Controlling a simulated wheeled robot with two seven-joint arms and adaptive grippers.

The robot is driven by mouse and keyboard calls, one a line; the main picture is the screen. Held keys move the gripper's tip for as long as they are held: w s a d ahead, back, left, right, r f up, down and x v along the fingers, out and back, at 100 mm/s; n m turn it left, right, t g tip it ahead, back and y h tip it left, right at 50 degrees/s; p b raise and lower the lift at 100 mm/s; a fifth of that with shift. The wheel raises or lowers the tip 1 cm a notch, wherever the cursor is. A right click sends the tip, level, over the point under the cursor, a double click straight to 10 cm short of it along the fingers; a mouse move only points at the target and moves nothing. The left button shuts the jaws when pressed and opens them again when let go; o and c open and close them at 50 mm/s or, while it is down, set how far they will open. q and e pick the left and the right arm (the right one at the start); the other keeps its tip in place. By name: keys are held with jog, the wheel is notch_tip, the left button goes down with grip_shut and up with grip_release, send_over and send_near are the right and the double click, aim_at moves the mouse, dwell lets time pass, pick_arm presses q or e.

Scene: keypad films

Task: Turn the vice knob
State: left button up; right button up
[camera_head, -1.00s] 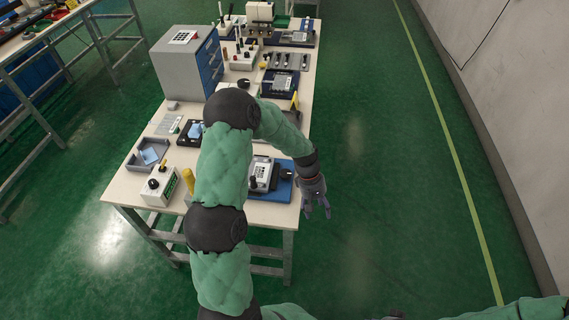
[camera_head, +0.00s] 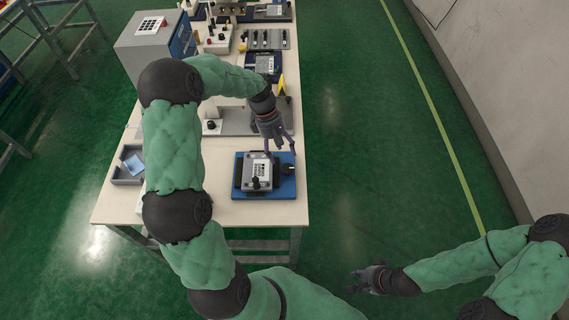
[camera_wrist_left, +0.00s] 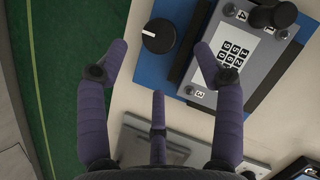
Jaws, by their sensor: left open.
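The vice (camera_head: 240,188) has a blue base and a grey body on the near right part of the workbench. Its black knob (camera_head: 288,169) sits at the right side of the base. In the left wrist view the knob (camera_wrist_left: 158,36) is round with a white pointer line. My left gripper (camera_head: 283,145) is open and empty, just behind the knob. In the left wrist view its fingertips (camera_wrist_left: 160,52) are spread to either side of the knob, apart from it. A keypad film (camera_wrist_left: 228,52) lies on the vice body. My right gripper (camera_head: 357,279) appears open and empty, over the floor.
A black ball-topped post (camera_wrist_left: 278,14) rises beside the keypad film. A grey tray with a blue piece (camera_head: 128,178) stands at the left of the workbench (camera_head: 215,211). A yellow upright piece (camera_head: 282,85) stands behind my left gripper. The floor to the right is clear.

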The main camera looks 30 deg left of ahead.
aim_at(287, 167)
pick_arm(q)
jog(key=shift+b+x, duration=0.65)
jog(key=shift+x, duration=2.5)
jog(key=c, duration=1.1)
